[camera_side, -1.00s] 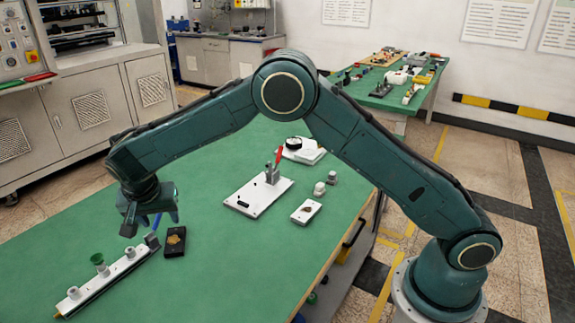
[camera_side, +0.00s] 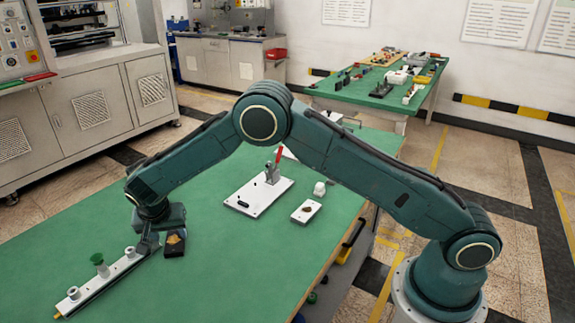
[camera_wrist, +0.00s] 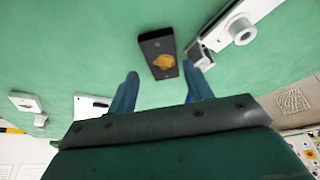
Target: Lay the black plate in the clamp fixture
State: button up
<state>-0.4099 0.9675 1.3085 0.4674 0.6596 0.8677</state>
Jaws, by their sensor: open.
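The black plate (camera_side: 174,243), with a brown-gold patch on top, lies flat on the green table. It also shows whole in the wrist view (camera_wrist: 157,44). My gripper (camera_wrist: 160,72) is open and empty, its fingers apart on either side of the plate's near end in that view. In the side view my gripper (camera_side: 158,228) hangs just over the plate, its fingers mostly hidden. The clamp fixture (camera_side: 244,204) is a white base with a grey clamp and raised red handle (camera_side: 278,155), right of the plate. No plate lies on its base.
A white rail (camera_side: 103,284) with knobs and a green cap (camera_side: 97,259) lies close left of the plate. A small white plate with a brown patch (camera_side: 305,211) and a white knob (camera_side: 319,188) stand right of the fixture. The table between plate and fixture is clear.

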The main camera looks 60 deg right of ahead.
aim_at(174, 243)
jog(key=shift+x, duration=2.55)
jog(key=shift+a, duration=0.1)
jog(key=c, duration=0.9)
jog(key=shift+o, duration=0.2)
jog(key=shift+r, duration=0.15)
